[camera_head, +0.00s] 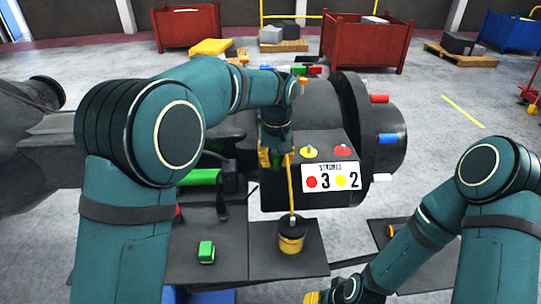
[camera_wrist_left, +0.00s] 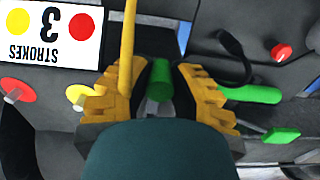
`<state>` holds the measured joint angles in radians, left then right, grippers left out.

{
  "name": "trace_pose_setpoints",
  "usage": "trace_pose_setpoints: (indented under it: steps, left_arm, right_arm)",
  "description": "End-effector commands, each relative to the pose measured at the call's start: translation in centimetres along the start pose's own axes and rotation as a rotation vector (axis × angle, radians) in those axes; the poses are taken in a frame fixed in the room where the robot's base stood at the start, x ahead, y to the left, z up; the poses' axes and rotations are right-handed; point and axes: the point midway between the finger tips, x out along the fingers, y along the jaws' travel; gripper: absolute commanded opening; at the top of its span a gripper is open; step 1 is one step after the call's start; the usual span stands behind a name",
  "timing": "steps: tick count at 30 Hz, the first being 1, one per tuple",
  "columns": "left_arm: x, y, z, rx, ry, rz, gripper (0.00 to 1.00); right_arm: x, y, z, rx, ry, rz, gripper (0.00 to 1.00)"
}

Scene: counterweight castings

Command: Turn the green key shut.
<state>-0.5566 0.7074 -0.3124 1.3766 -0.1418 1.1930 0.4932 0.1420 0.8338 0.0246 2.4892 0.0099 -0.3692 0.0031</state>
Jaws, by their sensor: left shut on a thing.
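The green key (camera_wrist_left: 159,80) shows in the left wrist view as a short green cylinder between the dark finger pads. My left gripper (camera_head: 272,157) is shut on it, at the left end of the dark panel with the stroke sign (camera_head: 330,177). In the head view the fingers mostly hide the key. Its turn angle is hard to tell. A yellow knob (camera_head: 309,151) and a red knob (camera_head: 343,150) stand on the panel to the right. My right gripper (camera_head: 330,293) is low at the bottom edge, partly cut off, and its fingers are unclear.
A yellow rod (camera_head: 291,185) rises from a yellow-and-black pot (camera_head: 291,240) close beside my left gripper. A green block (camera_head: 206,252) lies on the dark plate in front. A green bar (camera_head: 198,177) lies left of the gripper. Red bins (camera_head: 365,42) stand far behind.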

Motion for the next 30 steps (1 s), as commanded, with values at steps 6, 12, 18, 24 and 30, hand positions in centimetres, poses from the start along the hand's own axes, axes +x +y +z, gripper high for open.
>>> trace_pose_setpoints:
  steps: [6, 12, 18, 24, 30]
  left_arm:
    - [0.02, 0.37, 0.03, -0.03, -0.001, 0.0, 0.0]
    - [0.05, 0.42, 0.04, -0.034, -0.001, 0.001, 0.0]
    - [0.05, 0.44, 0.04, -0.033, -0.001, 0.001, 0.32]
    - [0.04, 0.39, 0.02, -0.033, -0.001, 0.0, 0.54]
    - [-0.11, 0.35, -0.01, -0.033, 0.0, 0.0, 0.54]
  right_arm:
    - [-0.32, -0.1, -0.02, 0.0, -0.001, -0.001, 0.47]
    - [-0.31, -0.09, -0.01, 0.0, -0.001, -0.001, 0.47]
    - [-0.31, -0.08, -0.01, 0.0, 0.0, -0.001, 0.47]
    - [-0.31, -0.08, -0.02, 0.001, 0.0, 0.0, 0.47]
    - [-0.3, -0.07, -0.01, 0.001, 0.0, 0.0, 0.47]
